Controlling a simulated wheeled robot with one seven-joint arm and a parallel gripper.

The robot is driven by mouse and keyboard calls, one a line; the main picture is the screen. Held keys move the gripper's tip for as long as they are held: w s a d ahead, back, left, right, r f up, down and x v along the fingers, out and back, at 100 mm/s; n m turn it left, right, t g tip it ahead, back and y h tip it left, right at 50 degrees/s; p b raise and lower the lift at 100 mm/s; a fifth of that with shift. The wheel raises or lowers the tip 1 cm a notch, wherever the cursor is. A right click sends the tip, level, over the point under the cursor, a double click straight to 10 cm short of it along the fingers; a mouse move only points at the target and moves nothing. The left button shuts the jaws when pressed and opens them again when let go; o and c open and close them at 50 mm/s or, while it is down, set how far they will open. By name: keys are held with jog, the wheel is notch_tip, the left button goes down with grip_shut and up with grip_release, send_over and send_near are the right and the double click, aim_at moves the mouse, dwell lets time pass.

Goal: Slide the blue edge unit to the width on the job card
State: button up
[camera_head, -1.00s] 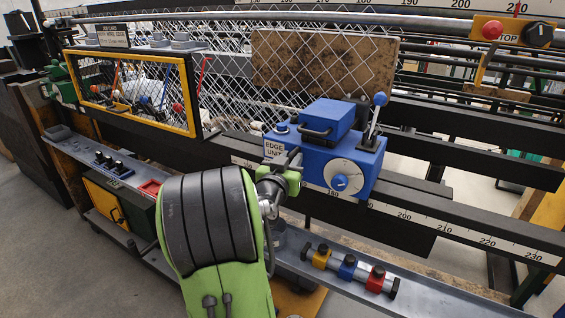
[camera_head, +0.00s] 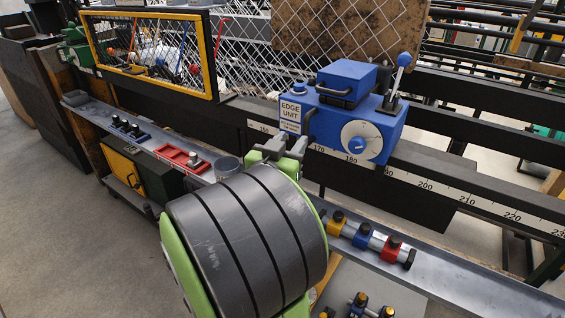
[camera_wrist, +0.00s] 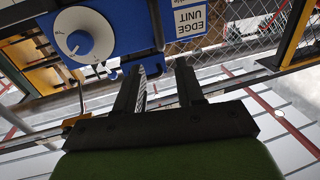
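The blue edge unit (camera_head: 352,112) sits on the black rail, with a white dial (camera_head: 361,140), a blue-knobbed lever (camera_head: 398,75) and a dark handle on its left side. The numbers 170 and 180 show along its lower edge. My gripper (camera_head: 283,145) is just left of and in front of the unit, near its label plate (camera_head: 290,117). In the wrist view, the two dark fingers (camera_wrist: 160,78) are apart with nothing clearly between them. The unit's dial side (camera_wrist: 82,38) and label (camera_wrist: 190,18) are beyond them. Contact with the handle cannot be told. No job card is readable.
The scale rail (camera_head: 470,200) runs on to the right, with numbers rising past 200. A grey ledge (camera_head: 440,275) lies below it, carrying a bar with yellow, blue and red collars (camera_head: 365,238). A yellow-framed mesh panel (camera_head: 155,52) stands at the left; wire mesh is behind.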

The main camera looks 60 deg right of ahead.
jog(key=a+b, duration=0.2)
jog(key=a, duration=0.2)
jog(key=shift+a, duration=0.3)
